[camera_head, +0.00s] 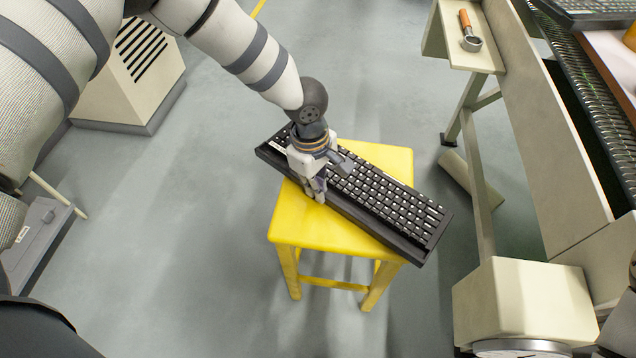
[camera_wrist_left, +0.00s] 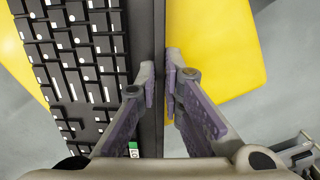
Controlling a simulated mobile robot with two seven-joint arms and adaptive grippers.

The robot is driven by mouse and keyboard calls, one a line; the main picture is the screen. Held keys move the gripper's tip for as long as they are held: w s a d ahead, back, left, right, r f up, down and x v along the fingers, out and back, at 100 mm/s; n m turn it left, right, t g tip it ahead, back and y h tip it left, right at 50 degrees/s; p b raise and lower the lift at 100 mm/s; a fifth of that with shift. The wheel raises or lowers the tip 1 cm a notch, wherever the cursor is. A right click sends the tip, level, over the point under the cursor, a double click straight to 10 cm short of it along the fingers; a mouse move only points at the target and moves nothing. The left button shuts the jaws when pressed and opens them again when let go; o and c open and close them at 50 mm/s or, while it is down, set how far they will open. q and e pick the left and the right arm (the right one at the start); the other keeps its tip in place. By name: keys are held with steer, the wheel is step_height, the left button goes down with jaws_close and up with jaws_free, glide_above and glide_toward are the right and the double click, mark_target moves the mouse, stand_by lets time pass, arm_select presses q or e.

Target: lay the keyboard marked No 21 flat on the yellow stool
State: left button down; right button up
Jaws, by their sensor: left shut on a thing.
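A black keyboard (camera_head: 385,197) with white-marked keys lies across the top of the yellow stool (camera_head: 398,162), slanting from upper left to lower right. Both of its ends stick out past the seat. My left gripper (camera_head: 318,192) is shut on the keyboard's near long edge, left of its middle. In the left wrist view, the fingers (camera_wrist_left: 160,85) close on the edge of the keyboard (camera_wrist_left: 80,60), with the yellow seat (camera_wrist_left: 215,50) below. A small green label shows on the keyboard, but its number cannot be read. Whether the keyboard fully touches the seat cannot be told. My right gripper is not in view.
A conveyor frame (camera_head: 540,150) runs along the right, with a handled tool (camera_head: 469,38) on its end shelf. A cream box (camera_head: 525,305) stands at the lower right. A vented cabinet (camera_head: 130,70) stands at the upper left.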

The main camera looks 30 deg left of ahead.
arm_select(q)
steer(key=shift+f, duration=0.35)
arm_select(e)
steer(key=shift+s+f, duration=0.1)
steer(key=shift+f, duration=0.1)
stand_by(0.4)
arm_select(q)
steer(key=c, duration=1.6)
jaws_free()
steer(key=shift+c, duration=0.2)
steer(key=shift+r+p, duration=1.2)
steer(key=shift+r, duration=2.35)
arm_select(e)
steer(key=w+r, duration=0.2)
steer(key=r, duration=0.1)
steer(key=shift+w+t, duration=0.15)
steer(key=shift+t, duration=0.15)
arm_select(q)
steer(key=shift+f, duration=0.15)
